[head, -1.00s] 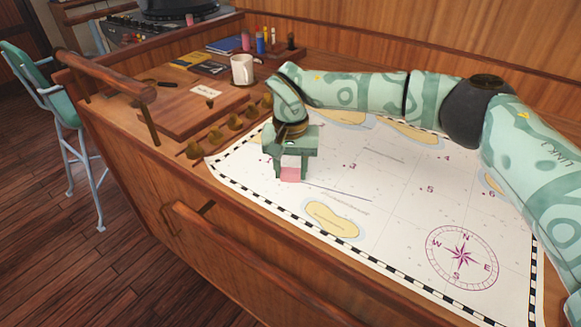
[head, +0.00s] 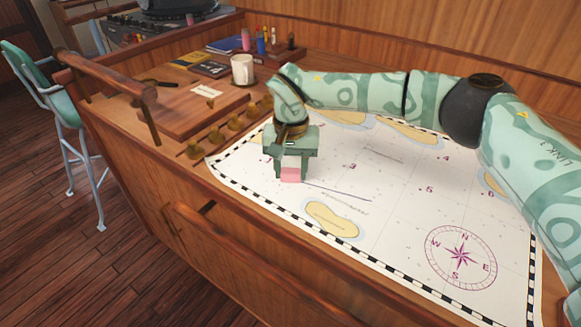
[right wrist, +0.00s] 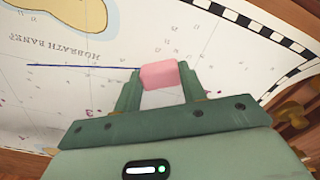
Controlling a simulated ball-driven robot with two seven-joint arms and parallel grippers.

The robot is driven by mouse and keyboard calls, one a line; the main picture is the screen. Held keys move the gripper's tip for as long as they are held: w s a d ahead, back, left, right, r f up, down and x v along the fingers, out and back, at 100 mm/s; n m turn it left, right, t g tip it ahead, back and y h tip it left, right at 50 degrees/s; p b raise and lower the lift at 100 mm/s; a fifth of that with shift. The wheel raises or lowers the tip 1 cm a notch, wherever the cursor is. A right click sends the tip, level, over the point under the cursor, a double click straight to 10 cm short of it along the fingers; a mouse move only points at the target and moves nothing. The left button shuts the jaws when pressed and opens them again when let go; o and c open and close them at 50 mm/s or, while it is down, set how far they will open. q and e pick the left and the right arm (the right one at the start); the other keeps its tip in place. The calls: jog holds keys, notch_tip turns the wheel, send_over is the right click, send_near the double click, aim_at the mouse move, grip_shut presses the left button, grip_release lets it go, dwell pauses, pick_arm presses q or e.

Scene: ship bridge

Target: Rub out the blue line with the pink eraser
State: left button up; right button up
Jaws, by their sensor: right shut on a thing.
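The pink eraser (head: 290,175) is held between the fingertips of my right gripper (head: 293,168), low at the chart's surface; whether it touches the paper I cannot tell. In the right wrist view the eraser (right wrist: 160,75) sits between the two fingers of the right gripper (right wrist: 160,84). The blue line (right wrist: 85,67) shows there as a straight stroke ending beside the eraser. In the head view the line (head: 340,191) runs to the right from near the eraser, above a yellow island. The chart (head: 390,215) lies flat on the desk. My left gripper is not in view.
Several brass weights (head: 235,122) stand along the chart's left edge. A white mug (head: 242,69), notebooks (head: 210,68) and upright markers (head: 261,45) are at the back left. A wooden rail (head: 240,255) runs along the desk front. The chart's right half is clear.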

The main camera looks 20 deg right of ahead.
aim_at(310, 185)
jog(key=shift+s+d+r+p, duration=0.15)
jog(key=shift+s+d+p, duration=0.5)
jog(key=shift+d+p, duration=0.25)
jog(key=shift+d+f, duration=0.15)
jog(key=shift+f, duration=0.05)
jog(key=shift+s+d+r+p, duration=0.2)
jog(key=shift+s+d+p, duration=0.4)
jog(key=shift+p, duration=0.3)
jog(key=shift+s+d+f, duration=0.1)
jog(key=shift+d, duration=0.1)
jog(key=shift+f, duration=0.1)
